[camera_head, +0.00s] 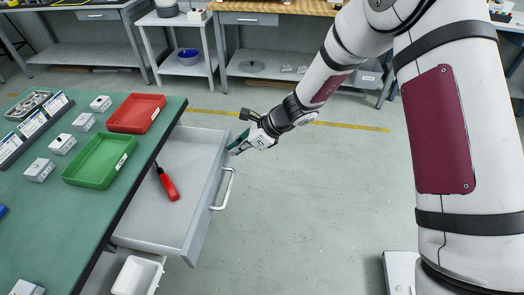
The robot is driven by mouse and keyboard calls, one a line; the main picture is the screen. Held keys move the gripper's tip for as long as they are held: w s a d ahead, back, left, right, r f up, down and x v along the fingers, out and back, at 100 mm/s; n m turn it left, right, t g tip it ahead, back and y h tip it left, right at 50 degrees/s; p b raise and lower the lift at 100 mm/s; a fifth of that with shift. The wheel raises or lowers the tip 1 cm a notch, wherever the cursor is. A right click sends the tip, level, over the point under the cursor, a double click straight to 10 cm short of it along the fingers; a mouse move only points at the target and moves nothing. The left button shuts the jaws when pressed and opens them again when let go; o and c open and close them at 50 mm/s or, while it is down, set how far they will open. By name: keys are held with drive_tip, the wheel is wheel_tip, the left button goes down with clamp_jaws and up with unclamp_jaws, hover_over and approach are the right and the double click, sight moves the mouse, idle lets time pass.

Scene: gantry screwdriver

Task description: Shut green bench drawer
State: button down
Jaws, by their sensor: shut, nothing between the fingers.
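The green-topped bench (55,215) stands at the left. Its grey drawer (150,225) is pulled well open toward the right, with a pale bar handle (229,190) on its front panel. A red-handled screwdriver (167,184) lies inside the drawer, its far end close to the bench edge. My gripper (233,147) is shut and empty. It is near the far end of the drawer front, beyond the handle. I cannot tell whether its fingertips touch the panel.
A red tray (136,113), a green tray (100,161) and several small white boxes (62,143) sit on the bench top. A white bin (137,276) stands below the drawer. The floor right of the drawer is clear. A shelf cart (180,60) and other benches stand behind.

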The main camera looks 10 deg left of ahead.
drive_tip(key=p, duration=0.1)
hover_over(192, 159)
drive_tip(key=shift+a, duration=0.1)
idle(0.5)
